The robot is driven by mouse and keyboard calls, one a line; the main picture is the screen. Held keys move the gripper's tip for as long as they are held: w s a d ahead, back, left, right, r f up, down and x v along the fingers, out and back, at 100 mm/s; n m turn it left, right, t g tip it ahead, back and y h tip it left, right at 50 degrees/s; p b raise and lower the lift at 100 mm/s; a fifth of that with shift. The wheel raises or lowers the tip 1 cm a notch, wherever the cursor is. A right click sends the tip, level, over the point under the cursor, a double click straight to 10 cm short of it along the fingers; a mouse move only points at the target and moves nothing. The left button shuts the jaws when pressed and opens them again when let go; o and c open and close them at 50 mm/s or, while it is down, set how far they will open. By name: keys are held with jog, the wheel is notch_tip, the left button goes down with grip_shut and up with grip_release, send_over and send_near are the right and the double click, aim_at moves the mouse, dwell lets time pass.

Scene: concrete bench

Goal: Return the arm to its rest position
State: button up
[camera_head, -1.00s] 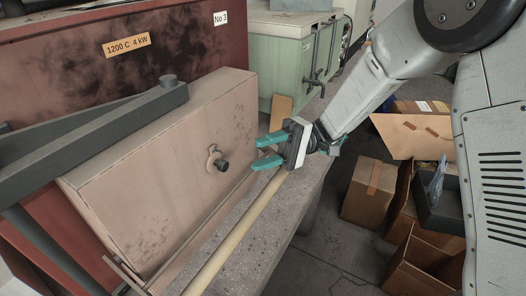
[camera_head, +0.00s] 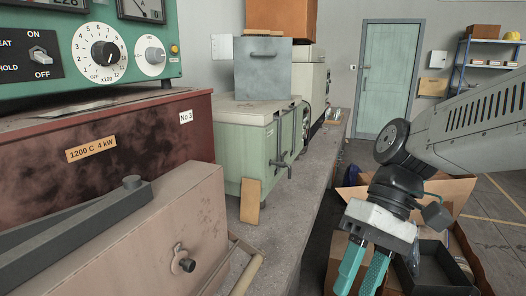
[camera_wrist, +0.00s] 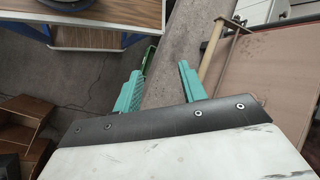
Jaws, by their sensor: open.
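My gripper (camera_head: 362,272) hangs at the lower right of the head view, off the bench's edge and over the cardboard boxes. Its two teal fingers point down and stand apart, with nothing between them. In the wrist view the open fingers (camera_wrist: 158,92) also show, with floor and bench edge beyond them. My arm reaches in from the right, folded down at the wrist. The furnace door (camera_head: 130,245) stands at the lower left, clear of the gripper.
The concrete bench (camera_head: 290,225) runs back along the wall. A green furnace (camera_head: 245,140) and a leaning tan board (camera_head: 250,201) are on it. A pale rod (camera_head: 247,275) lies by the furnace door. Open boxes (camera_head: 450,190) and a black tray (camera_head: 440,270) crowd below the gripper.

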jog(key=s+d+m+t+h, duration=0.4)
jog(key=d+t+h, duration=0.1)
jog(key=d, duration=0.7)
jog(key=shift+s+d+f+t, duration=0.25)
jog(key=shift+s+d+t, duration=0.15)
jog(key=shift+t, duration=0.5)
jog(key=shift+c, duration=0.5)
jog(key=shift+a, duration=0.15)
